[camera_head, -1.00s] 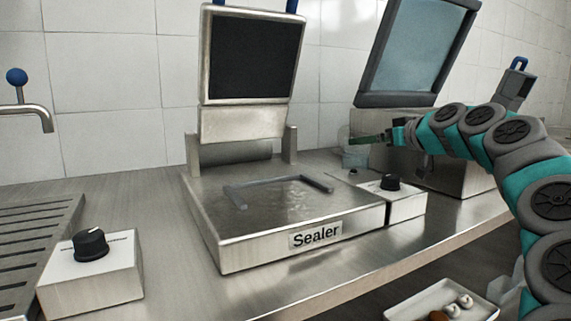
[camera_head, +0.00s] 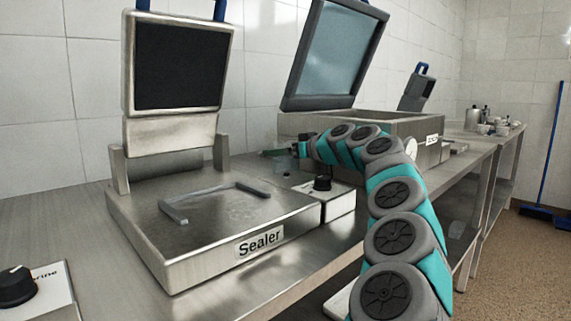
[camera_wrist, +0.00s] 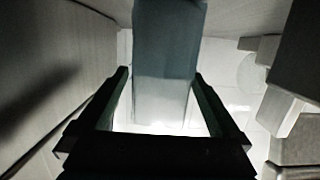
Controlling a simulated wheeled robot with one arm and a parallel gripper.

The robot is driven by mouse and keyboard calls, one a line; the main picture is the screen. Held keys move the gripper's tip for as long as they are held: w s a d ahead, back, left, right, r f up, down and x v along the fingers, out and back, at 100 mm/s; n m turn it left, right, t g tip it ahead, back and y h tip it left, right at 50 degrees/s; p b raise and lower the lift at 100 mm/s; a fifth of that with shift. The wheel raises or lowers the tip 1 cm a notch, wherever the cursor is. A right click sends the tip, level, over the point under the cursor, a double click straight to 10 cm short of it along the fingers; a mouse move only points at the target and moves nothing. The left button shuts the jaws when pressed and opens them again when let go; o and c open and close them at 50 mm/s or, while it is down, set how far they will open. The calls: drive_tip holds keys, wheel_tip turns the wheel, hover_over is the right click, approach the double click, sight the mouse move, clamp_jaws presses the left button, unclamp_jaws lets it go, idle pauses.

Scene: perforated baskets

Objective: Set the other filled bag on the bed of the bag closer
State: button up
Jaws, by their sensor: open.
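The bag closer, labelled "Sealer" (camera_head: 262,242), stands on the steel counter with its lid (camera_head: 180,62) raised. Its flat steel bed (camera_head: 235,212) carries only a grey bar frame; no bag lies on it. A small, pale, translucent shape, apparently the filled bag (camera_head: 284,167), stands behind the sealer's right side. My gripper (camera_head: 270,153) is beside it, partly overlapping it in the head view. In the wrist view, my gripper (camera_wrist: 163,76) is open, with its fingers on either side of a grey-blue translucent block, apparently the bag (camera_wrist: 167,45). I cannot tell whether they touch it.
The sealer's knob box (camera_head: 335,197) sits at its right. A larger machine with a raised window lid (camera_head: 336,55) stands behind my arm. Another knob box (camera_head: 35,290) is at the front left. The open lid rises behind the bed; above the bed is free room.

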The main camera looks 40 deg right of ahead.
drive_tip(key=shift+x, duration=0.9)
drive_tip(key=shift+c, duration=0.2)
clamp_jaws()
drive_tip(key=shift+r, duration=0.1)
